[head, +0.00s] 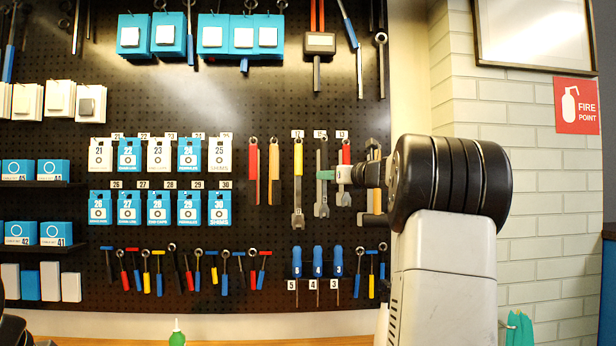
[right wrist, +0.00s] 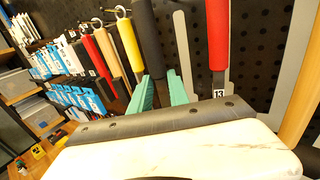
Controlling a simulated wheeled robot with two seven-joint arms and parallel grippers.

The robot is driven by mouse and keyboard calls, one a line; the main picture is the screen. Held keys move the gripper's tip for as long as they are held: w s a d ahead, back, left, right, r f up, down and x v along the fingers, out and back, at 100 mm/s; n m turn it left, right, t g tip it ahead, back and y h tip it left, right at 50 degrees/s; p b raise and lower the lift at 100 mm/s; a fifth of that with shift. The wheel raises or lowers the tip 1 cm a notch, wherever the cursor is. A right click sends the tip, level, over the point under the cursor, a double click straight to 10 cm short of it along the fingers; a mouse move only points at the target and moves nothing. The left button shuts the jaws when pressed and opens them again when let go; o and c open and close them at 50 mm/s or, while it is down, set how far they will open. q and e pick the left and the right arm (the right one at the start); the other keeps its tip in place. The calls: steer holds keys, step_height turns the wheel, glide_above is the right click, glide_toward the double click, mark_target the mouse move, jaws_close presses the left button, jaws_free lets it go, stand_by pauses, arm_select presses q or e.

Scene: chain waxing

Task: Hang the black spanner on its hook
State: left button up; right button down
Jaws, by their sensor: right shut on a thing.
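The black spanner (right wrist: 147,38) shows in the right wrist view as a dark handle between the two teal fingers of my right gripper (right wrist: 162,92), which is shut on it. In the head view my right gripper (head: 336,176) reaches in from the right, close to the pegboard beside the label 12 place. A grey spanner shape (head: 321,205) shows there below the fingers. The hook itself is hard to make out, so I cannot tell whether the spanner touches it. My left gripper is not in view.
A red-handled tool (right wrist: 217,38) hangs close beside the gripper at label 13. A yellow-handled tool (right wrist: 129,45) hangs on the other side. The black pegboard (head: 210,280) carries several other tools and blue packets (head: 160,35). A white brick wall (head: 530,190) stands at right.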

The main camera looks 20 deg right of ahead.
steer(key=shift+w+d, duration=0.2)
steer(key=shift+w, duration=0.45)
steer(key=shift+w+d, duration=0.15)
steer(key=shift+w, duration=0.45)
steer(key=shift+w+d+f, duration=0.15)
steer(key=shift+w+f, duration=0.05)
steer(key=shift+w, duration=0.5)
steer(key=c, duration=1.2)
jaws_free()
steer(key=shift+o, duration=0.2)
steer(key=v, duration=0.9)
